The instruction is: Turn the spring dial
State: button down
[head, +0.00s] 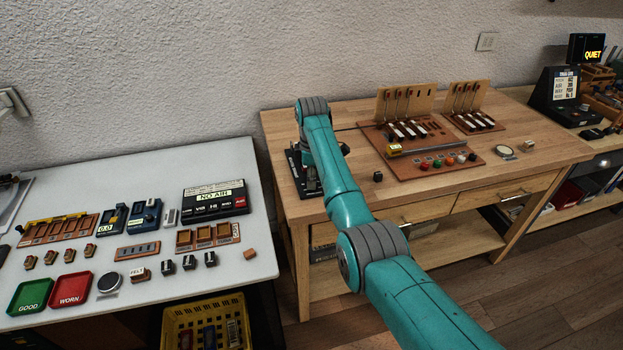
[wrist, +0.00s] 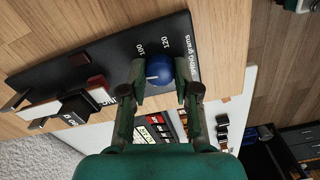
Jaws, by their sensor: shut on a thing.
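The spring dial (wrist: 160,68) is a round blue knob with a white pointer line, on a black panel (wrist: 70,65). White figures 100 and 120 and partly hidden lettering ending in "grams" are beside it. My gripper (wrist: 160,84) is shut on the dial, one finger on each side. A black slot part with a white and black block (wrist: 76,104) and a dark red piece lies further left on the panel. In the head view the black panel (head: 306,180) shows at the left of the wooden bench, and my arm hides the dial and fingers.
The wooden bench (head: 290,125) bears a brown board (head: 420,168) with keys and coloured knobs, and a small black cube (head: 378,176). A white table (head: 150,170) with trays and small parts stands to the left. A yellow crate (head: 190,312) is below it.

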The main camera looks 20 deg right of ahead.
dwell(0.3)
jog(key=c, duration=0.8)
grip_release()
jog(key=shift+c, duration=0.2)
notch_tip(320, 180, up, 8)
jog(key=shift+f, duration=0.25)
